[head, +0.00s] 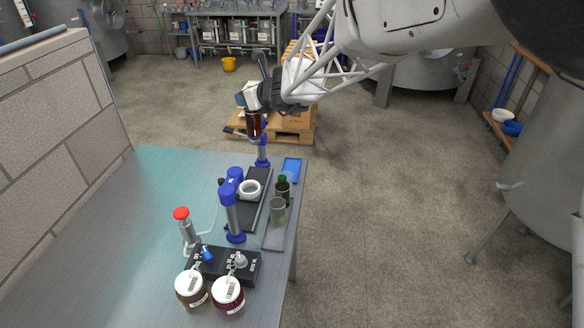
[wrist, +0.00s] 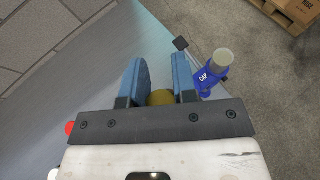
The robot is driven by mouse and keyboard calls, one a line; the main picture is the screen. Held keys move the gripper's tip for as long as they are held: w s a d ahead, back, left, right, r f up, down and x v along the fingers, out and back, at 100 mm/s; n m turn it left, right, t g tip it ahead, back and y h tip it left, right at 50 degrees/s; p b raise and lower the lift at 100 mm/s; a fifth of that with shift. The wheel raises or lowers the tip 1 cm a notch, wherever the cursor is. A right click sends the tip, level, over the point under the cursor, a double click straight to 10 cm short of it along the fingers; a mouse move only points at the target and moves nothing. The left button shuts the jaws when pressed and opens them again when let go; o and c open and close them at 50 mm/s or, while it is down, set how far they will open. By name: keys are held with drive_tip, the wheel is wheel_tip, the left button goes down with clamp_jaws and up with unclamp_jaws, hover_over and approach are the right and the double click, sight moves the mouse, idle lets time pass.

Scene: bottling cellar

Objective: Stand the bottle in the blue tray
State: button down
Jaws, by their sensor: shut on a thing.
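My gripper (head: 253,102) is above the far end of the steel table in the head view. It is shut on a brown bottle (head: 254,126), which hangs below it, roughly upright. In the wrist view a yellow-gold round top (wrist: 160,98) shows between my two blue fingers (wrist: 161,80); the rest of the bottle is hidden there. A small flat blue tray (head: 292,166) lies at the table's far right edge, to the right of and below the held bottle in the picture. I cannot make out anything in it.
A blue-and-grey post (head: 262,152) stands close below the bottle. Nearer are another blue-topped post (head: 231,205), a white ring (head: 249,188), a dark green bottle (head: 283,188), a grey cup (head: 278,212), a red-topped device (head: 183,225) and two white-lidded jars (head: 228,292). The table's left side is clear.

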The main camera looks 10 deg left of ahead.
drive_tip(key=w+d+f+m+t+h, duration=0.2)
drive_tip(key=w+d+f, duration=0.55)
drive_tip(key=d, duration=0.25)
drive_tip(key=w+d+f+m+t+h, duration=0.25)
drive_tip(key=w+d+f, duration=0.45)
drive_tip(key=d, duration=0.4)
drive_tip(key=w+d+f+m+t+h, duration=0.1)
drive_tip(key=w+d+f+m, duration=0.1)
drive_tip(key=d+f, duration=0.75)
drive_tip(key=w+d+f+m+h, duration=0.2)
drive_tip(key=d+f, duration=0.5)
drive_tip(key=d, duration=0.5)
drive_tip(key=s+a+r+n+g+y, duration=0.1)
drive_tip(key=a+r+n+g+y, duration=0.1)
drive_tip(key=a+r, duration=0.4)
drive_tip(key=s+a+r+n+g+y, duration=0.2)
drive_tip(key=a+r+n, duration=0.3)
drive_tip(key=a, duration=1.1)
drive_tip(key=s+a+r+n+g+y, duration=0.2)
drive_tip(key=a+r+n+g+y, duration=0.1)
drive_tip(key=a+r, duration=0.6)
drive_tip(key=a+y, duration=0.1)
drive_tip(key=a, duration=0.1)
drive_tip(key=shift+s+a+g, duration=0.15)
drive_tip(key=shift+a+g, duration=0.15)
drive_tip(key=shift+g, duration=0.05)
drive_tip(key=shift+n+y, duration=0.25)
wheel_tip(320, 180, down, 6)
drive_tip(key=shift+f, duration=0.15)
